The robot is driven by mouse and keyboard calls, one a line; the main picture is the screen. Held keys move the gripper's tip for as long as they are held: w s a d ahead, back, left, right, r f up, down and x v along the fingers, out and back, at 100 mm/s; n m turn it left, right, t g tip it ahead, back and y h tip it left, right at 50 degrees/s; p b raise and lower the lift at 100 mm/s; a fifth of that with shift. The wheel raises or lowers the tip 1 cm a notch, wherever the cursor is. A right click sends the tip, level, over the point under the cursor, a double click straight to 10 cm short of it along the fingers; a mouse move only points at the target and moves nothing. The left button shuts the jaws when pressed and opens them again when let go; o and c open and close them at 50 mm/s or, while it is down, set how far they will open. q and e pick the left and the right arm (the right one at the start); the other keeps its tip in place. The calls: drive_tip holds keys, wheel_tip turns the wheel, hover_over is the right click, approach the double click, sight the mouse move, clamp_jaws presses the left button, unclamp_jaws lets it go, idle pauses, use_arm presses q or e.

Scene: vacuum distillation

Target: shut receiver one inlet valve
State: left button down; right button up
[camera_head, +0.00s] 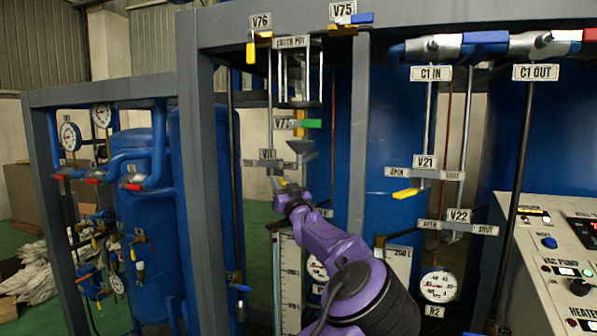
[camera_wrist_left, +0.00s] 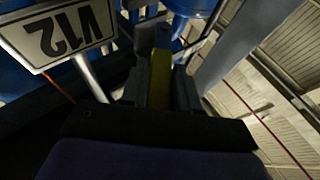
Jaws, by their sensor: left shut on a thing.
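My left gripper (camera_head: 281,184) reaches up at the middle of the head view, just below a small label plate (camera_head: 265,163) that I cannot read clearly. In the left wrist view my left gripper (camera_wrist_left: 161,75) is shut on a yellow valve handle (camera_wrist_left: 161,77), which sits between its two dark jaws. A white V12 sign (camera_wrist_left: 62,38) shows upside down to the left of the jaws, beside a metal pipe. In the head view the gripper hides most of this handle, so I cannot tell its angle. My right gripper is not in view.
The V21 (camera_head: 426,162) and V22 (camera_head: 459,215) signs stand to the right, with a yellow handle (camera_head: 405,193) by V21. A grey frame post (camera_head: 359,130) stands close right of the gripper. A control panel (camera_head: 562,265) is at lower right.

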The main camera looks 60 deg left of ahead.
use_arm(q)
drive_tip(key=shift+r, duration=0.15)
idle(0.3)
drive_tip(key=c, duration=0.9)
unclamp_jaws()
drive_tip(key=shift+a, duration=0.1)
drive_tip(key=shift+f, duration=0.25)
drive_tip(key=b+v, duration=0.5)
drive_tip(key=v, duration=0.5)
